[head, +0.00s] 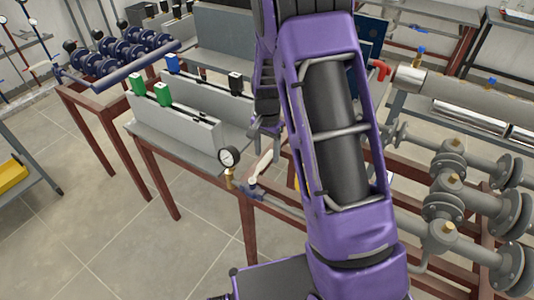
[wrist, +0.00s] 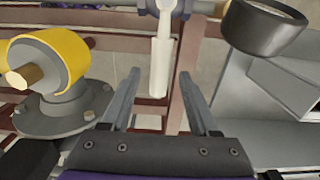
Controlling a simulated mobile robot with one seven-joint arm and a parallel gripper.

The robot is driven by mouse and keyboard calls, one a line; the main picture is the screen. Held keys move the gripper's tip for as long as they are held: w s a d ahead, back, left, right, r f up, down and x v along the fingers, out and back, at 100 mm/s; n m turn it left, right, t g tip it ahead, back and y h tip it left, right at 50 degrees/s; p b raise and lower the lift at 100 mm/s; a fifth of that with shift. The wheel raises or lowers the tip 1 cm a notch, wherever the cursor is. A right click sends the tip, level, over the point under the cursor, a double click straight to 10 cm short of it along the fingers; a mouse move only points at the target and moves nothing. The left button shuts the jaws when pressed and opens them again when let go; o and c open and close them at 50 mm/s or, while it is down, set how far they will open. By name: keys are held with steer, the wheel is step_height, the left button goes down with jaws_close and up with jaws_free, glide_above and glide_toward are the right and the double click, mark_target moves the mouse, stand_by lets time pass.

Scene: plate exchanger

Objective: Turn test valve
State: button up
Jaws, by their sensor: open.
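The test valve appears to be the small valve with a white lever handle (head: 261,167) on the thin pipe beside a pressure gauge (head: 229,157). In the wrist view the white handle (wrist: 160,68) points toward my gripper (wrist: 158,76), from a dark valve body (wrist: 165,8) at the top edge. My gripper is open, with its two fingers on either side of the handle's line and the handle's near end around the fingertips. Contact cannot be made out. In the head view my gripper (head: 265,137) is just above the handle, partly hidden by my purple arm.
The gauge's dark housing (wrist: 262,28) is close to the right finger in the wrist view. A yellow-banded flanged fitting (wrist: 62,55) stands at left. Grey flanged pipes (head: 450,190) fill the right of the head view. Tiled floor (head: 100,240) is clear at lower left.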

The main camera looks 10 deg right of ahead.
steer(key=shift+f, duration=0.3)
jaws_close()
stand_by(1.3)
